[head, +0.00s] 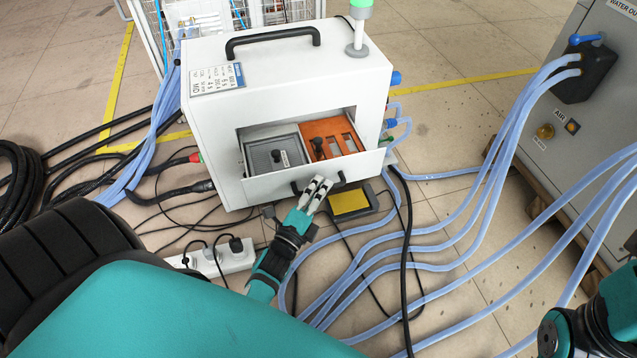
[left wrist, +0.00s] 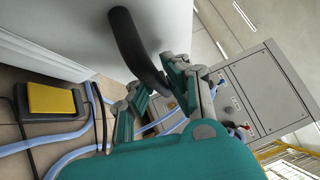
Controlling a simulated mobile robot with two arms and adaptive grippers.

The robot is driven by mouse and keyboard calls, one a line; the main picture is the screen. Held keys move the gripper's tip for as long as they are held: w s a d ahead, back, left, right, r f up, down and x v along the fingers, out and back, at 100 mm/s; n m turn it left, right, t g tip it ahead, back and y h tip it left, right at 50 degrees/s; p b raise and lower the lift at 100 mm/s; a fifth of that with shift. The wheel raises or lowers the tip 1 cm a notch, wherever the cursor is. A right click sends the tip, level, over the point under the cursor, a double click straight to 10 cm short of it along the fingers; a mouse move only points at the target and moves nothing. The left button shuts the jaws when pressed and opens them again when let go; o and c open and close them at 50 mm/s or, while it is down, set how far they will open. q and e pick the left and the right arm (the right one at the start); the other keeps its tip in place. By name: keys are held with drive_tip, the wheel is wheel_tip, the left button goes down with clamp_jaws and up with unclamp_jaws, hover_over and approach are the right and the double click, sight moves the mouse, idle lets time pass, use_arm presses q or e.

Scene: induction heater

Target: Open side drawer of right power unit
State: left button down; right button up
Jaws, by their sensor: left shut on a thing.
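The white power unit (head: 222,112) stands on the floor with a black carry handle on top. Its drawer (head: 258,188) is pulled out at the front. Inside it are a grey block (head: 273,154) and an orange slotted piece (head: 329,138). My left gripper (head: 318,188) is at the drawer's front and shut on the black drawer handle (head: 341,178). In the left wrist view the dark curved handle (left wrist: 135,48) runs down between the fingers (left wrist: 155,88), which partly hide its lower end. My right arm shows at the lower right edge, its fingers outside the picture.
A yellow-topped foot pedal (head: 349,202) lies beneath the drawer. A white power strip (head: 222,258) lies at the lower left. Blue hoses (head: 440,240) cross the floor to a grey cabinet (head: 600,120) at right. Black cables (head: 22,180) lie coiled at left.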

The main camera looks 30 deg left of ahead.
use_arm(q)
drive_tip(key=shift+s+f, duration=0.1)
drive_tip(key=shift+f, duration=0.15)
drive_tip(key=c, duration=1.3)
unclamp_jaws()
drive_tip(key=shift+c, duration=0.2)
drive_tip(key=shift+r, duration=0.1)
drive_tip(key=shift+r, duration=0.15)
